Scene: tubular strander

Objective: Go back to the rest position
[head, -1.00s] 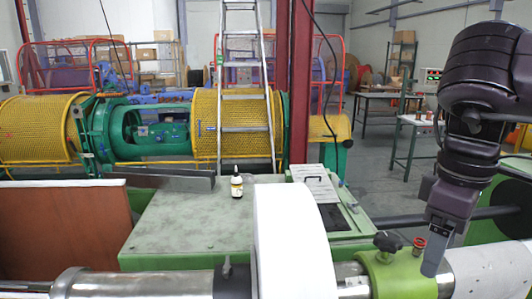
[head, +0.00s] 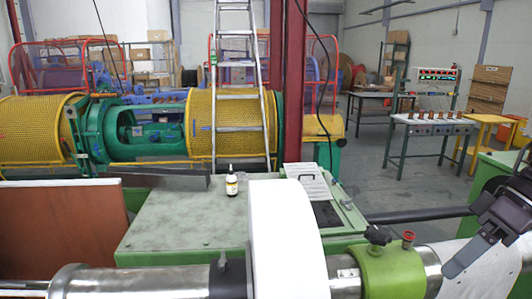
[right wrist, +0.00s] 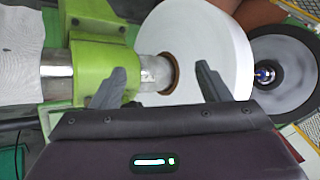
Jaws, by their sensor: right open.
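My right gripper (head: 458,264) is at the right edge of the head view, to the right of the green collar (head: 388,270) on the steel shaft. One dark finger points down and left, and the arm behind it is mostly cut off by the frame. In the right wrist view my right gripper (right wrist: 160,85) shows its two fingers wide apart with nothing gripped between them. The green collar (right wrist: 105,68) and the white roll (right wrist: 215,45) lie beyond the fingers. My left gripper is not in view.
The white roll (head: 285,240) stands on the shaft in front. A bottle (head: 232,181) stands on the green machine top (head: 170,225). A red-capped knob (head: 408,240) and a black knob (head: 378,236) rise from the collar. A ladder (head: 240,130) and work table (head: 430,127) stand behind.

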